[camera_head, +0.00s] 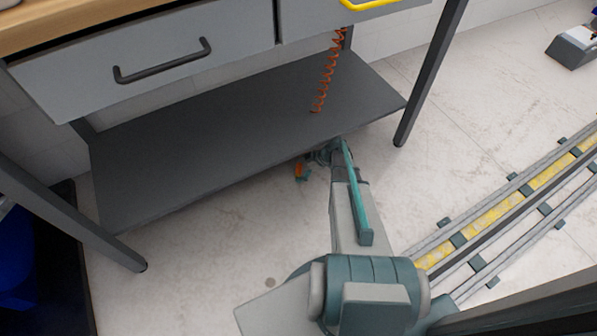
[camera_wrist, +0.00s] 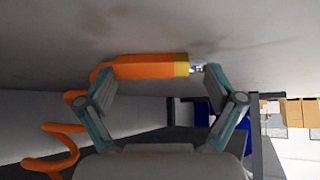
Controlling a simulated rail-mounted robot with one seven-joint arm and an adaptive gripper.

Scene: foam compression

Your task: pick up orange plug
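The orange plug (camera_wrist: 145,67) lies across the top of the wrist view, against the pale floor, with a yellow band and a metal tip at its right end. My gripper (camera_wrist: 158,78) is open, its two teal fingers spread wide near the plug's two ends. The left finger overlaps the plug's cable end and the right finger is close to the metal tip; I cannot tell if either touches. In the head view a small orange part of the plug (camera_head: 300,170) shows beside my gripper (camera_head: 315,158), low by the shelf's front edge. The rest is hidden there.
An orange coiled cable (camera_head: 327,75) hangs down past the grey lower shelf (camera_head: 230,130) of the workbench; its coils also show in the wrist view (camera_wrist: 48,145). A bench leg (camera_head: 430,75) stands right of my arm. Yellow-marked rails (camera_head: 500,210) run along the right floor.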

